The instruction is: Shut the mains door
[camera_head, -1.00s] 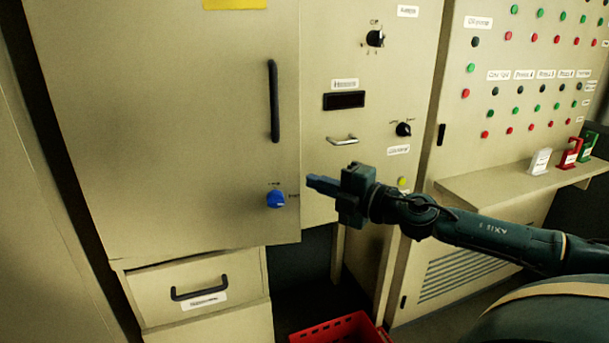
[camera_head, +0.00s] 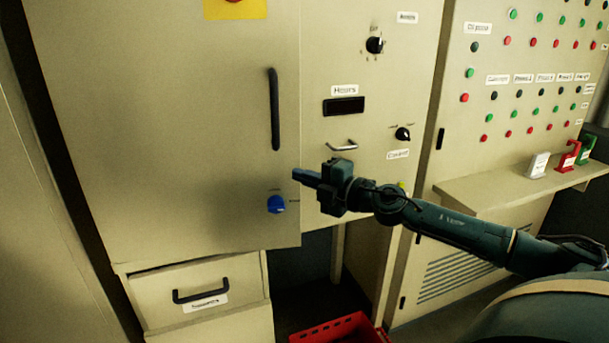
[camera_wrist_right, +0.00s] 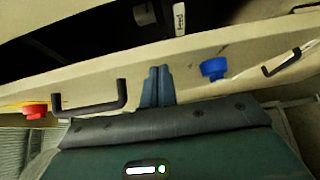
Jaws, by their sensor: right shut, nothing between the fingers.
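The mains door (camera_head: 170,130) is the large beige door at the left, with a black upright handle (camera_head: 274,110) and a blue knob (camera_head: 276,204) near its right edge. That edge overlaps the neighbouring panel; how far the door stands ajar is hard to tell. In the right wrist view the door face (camera_wrist_right: 190,65) has a dark space behind its edge. My right gripper (camera_head: 297,174) is shut and empty, its fingertips at the door's right edge, below the handle and above the blue knob. The wrist view shows its fingers (camera_wrist_right: 157,85) between handle and knob; contact is unclear. My left gripper is not in view.
A panel (camera_head: 365,75) with knobs and a small metal handle (camera_head: 342,146) is right of the door. Below are a drawer (camera_head: 235,280) and a red crate (camera_head: 335,330). A shelf (camera_head: 480,190) and a button panel stand at the right.

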